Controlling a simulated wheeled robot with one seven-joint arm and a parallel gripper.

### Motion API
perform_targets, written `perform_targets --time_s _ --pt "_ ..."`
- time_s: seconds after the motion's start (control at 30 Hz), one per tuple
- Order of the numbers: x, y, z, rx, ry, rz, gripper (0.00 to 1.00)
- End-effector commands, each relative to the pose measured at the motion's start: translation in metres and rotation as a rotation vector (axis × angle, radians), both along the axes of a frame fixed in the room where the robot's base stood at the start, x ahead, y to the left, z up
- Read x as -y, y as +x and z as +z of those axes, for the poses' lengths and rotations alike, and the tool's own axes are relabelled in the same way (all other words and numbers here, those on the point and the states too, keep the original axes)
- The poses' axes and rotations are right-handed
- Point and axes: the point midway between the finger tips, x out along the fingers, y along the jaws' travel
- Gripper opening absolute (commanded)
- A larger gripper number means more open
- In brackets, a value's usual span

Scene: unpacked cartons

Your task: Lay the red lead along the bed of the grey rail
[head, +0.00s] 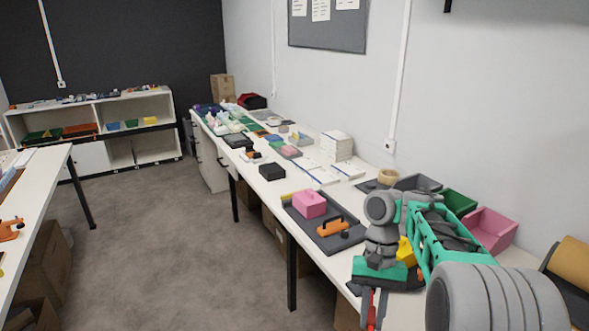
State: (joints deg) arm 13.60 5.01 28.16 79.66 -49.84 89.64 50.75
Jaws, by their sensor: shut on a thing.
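My gripper (374,316) points down at the bottom of the head view, by the near front edge of the long white table. It is shut on a thin red piece, the red lead (366,309), of which only a short stretch shows at the fingers. The rest of the lead is cut off by the frame or hidden. I cannot make out the grey rail; my arm covers much of the near table.
A dark tray (338,243) with a pink block (309,204) and an orange clamp-like piece (332,228) lies left of my arm. Green (459,203) and pink (490,229) bins stand by the wall. Another table (40,180) is at left; grey floor lies between.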

Motion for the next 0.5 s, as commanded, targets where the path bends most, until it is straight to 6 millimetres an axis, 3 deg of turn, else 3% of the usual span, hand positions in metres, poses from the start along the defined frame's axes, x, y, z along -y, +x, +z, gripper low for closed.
perform_targets --time_s 0.03,0.2,0.5 --pt "-0.013 0.003 0.002 0.002 -0.002 0.098 0.0" --pt "-0.029 0.007 0.003 0.001 0.0 0.247 0.0" --pt "-0.028 0.006 0.003 0.001 0.002 0.247 0.0"
